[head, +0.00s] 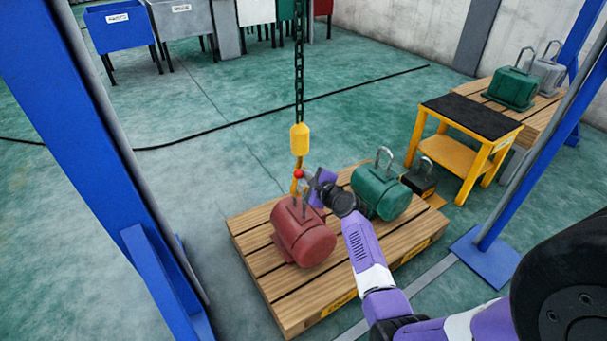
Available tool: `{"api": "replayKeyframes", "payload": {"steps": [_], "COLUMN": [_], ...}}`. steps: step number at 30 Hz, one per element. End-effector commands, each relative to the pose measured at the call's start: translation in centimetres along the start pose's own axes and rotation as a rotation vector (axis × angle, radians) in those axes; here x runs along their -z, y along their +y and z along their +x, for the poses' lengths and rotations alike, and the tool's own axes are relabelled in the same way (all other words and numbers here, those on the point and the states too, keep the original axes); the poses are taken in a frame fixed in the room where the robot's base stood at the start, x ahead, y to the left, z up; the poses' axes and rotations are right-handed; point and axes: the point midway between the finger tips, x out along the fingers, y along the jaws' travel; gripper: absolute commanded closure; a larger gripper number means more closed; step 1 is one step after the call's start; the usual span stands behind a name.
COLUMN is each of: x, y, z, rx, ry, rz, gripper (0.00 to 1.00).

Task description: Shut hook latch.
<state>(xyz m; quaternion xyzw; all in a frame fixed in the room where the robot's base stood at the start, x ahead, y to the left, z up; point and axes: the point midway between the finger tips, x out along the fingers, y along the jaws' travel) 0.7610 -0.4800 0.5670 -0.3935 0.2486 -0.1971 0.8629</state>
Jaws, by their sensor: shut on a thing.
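A yellow hoist block (300,139) hangs upright on a dark chain (299,70). The yellow hook (295,186) below it reaches down to the lifting loop of a red motor (303,235); whether the hook passes through the loop is too small to tell. A small red knob (298,174) shows at the hook's top. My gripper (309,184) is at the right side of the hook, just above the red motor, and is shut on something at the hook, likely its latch. The fingertips and latch are mostly hidden by the gripper body.
The red motor sits on a wooden pallet (268,285) beside a green motor (380,190). A small black and yellow box (420,178) is behind it. A yellow cart (463,140) stands at the right. Blue posts (105,140) frame both sides. Floor left of the pallet is clear.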

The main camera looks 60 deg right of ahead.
Motion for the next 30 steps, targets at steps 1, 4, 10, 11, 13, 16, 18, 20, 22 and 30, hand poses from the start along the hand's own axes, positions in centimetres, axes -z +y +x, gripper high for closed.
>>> {"api": "replayKeyframes", "payload": {"steps": [1, 4, 10, 11, 13, 16, 18, 20, 22, 30], "x": [-0.07, -0.04, 0.04, 0.04, 0.06, 0.06, 0.04, 0.03, 0.01, -0.04], "y": [-0.16, -0.32, -0.49, -0.51, -0.55, -0.59, -0.61, -0.62, -0.64, -0.69], "z": [-0.06, -0.09, -0.1, -0.1, -0.1, -0.1, -0.09, -0.09, -0.08, -0.07], "rx": [-0.007, -0.015, -0.024, -0.025, -0.026, -0.027, -0.027, -0.027, -0.026, -0.025], "ry": [-0.004, -0.013, -0.024, -0.025, -0.027, -0.028, -0.029, -0.029, -0.029, -0.03], "rz": [0.025, 0.069, 0.123, 0.128, 0.135, 0.141, 0.142, 0.142, 0.142, 0.141], "gripper": [1.0, 1.0, 1.0, 1.0, 1.0, 1.0, 1.0, 1.0, 1.0, 0.69]}}
